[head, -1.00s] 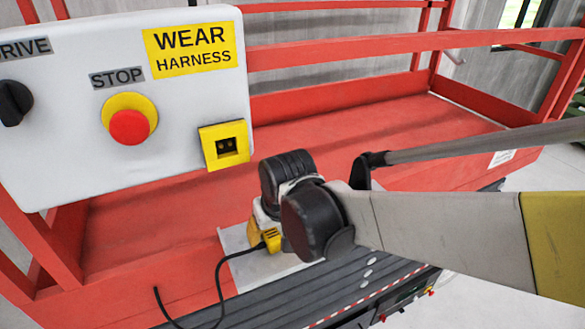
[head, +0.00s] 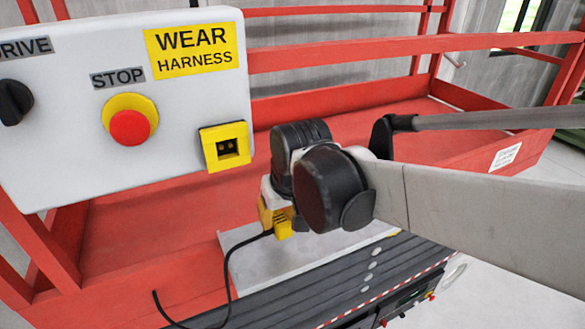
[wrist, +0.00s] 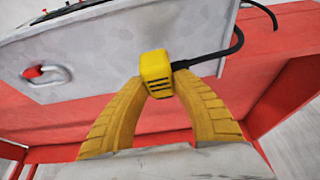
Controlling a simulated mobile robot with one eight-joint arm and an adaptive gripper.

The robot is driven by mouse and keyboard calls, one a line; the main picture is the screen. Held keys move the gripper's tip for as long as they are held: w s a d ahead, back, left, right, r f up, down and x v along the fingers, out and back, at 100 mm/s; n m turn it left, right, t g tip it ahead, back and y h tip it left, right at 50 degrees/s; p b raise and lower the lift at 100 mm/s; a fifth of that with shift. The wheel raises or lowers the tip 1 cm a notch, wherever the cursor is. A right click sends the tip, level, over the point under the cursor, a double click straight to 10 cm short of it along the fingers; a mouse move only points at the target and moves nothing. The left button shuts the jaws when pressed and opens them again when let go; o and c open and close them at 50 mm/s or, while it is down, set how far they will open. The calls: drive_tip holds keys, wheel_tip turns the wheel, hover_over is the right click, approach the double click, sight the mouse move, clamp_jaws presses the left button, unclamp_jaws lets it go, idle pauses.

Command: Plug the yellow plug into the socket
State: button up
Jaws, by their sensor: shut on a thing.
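The yellow plug (wrist: 157,72) is between the tips of my gripper's two yellow fingers (wrist: 160,84) in the wrist view, and my gripper is shut on it. A black cable runs from the plug. In the head view the plug (head: 284,226) shows below my dark wrist joint, above the pale plate, and my fingers are partly hidden. The yellow square socket (head: 209,146), with a dark recess, is on the lower right of the white control panel. The plug is apart from it, lower and to its right. I cannot make out the socket in the wrist view.
The white panel (head: 60,150) also carries a red stop button (head: 130,127) and a black drive knob (head: 14,102). Red rails (head: 340,52) surround the red platform. The black cable (head: 229,275) hangs down to the left. A pale plate (head: 250,275) lies below my gripper.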

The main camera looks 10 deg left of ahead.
drive_tip(key=w+d+r, duration=0.3)
drive_tip(key=d+r, duration=0.2)
drive_tip(key=d, duration=0.4)
drive_tip(key=shift+w+d+r+b, duration=0.15)
drive_tip(key=shift+w+r+b, duration=0.05)
drive_tip(key=shift+r+b, duration=0.25)
